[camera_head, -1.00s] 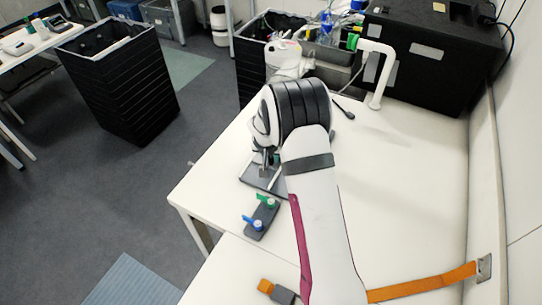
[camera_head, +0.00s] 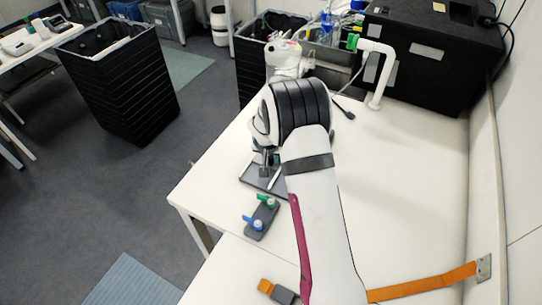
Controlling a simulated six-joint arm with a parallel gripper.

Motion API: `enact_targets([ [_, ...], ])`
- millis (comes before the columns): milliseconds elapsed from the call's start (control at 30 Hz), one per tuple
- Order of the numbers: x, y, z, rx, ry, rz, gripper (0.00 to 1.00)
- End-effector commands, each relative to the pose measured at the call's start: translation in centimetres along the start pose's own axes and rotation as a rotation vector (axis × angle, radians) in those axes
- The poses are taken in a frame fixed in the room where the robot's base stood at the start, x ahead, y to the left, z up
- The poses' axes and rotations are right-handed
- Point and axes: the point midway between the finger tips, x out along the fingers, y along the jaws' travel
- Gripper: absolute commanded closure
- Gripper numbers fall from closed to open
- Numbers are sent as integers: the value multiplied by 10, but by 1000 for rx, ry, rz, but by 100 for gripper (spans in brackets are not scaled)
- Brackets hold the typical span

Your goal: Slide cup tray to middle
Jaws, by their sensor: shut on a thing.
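A dark grey flat tray (camera_head: 250,178) lies on the white table near its left edge, partly hidden by my arm. My gripper (camera_head: 266,169) points down at the tray and is shut on it; the exact grip spot is small and partly covered by my wrist. A slim pale strip shows on the tray beside the fingers. I cannot make out any cup on the tray.
A small dark holder (camera_head: 262,218) with a green and a blue piece stands on the table in front of the tray. An orange strap (camera_head: 425,283) crosses the front right. A black box (camera_head: 435,60) and white pipe stand (camera_head: 378,75) are at the back. The table's right side is clear.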

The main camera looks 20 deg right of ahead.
Motion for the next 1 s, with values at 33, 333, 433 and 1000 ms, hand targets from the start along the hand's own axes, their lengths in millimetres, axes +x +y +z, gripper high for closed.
enact_targets([
  [33, 0, 0, 0, 0, 1, -1, 100],
  [333, 0, 0, -1, 0, 2, -1, 100],
  [433, -2, -2, 4, -3, 2, 1, 100],
  [1000, -14, -10, 32, 0, 4, 0, 67],
])
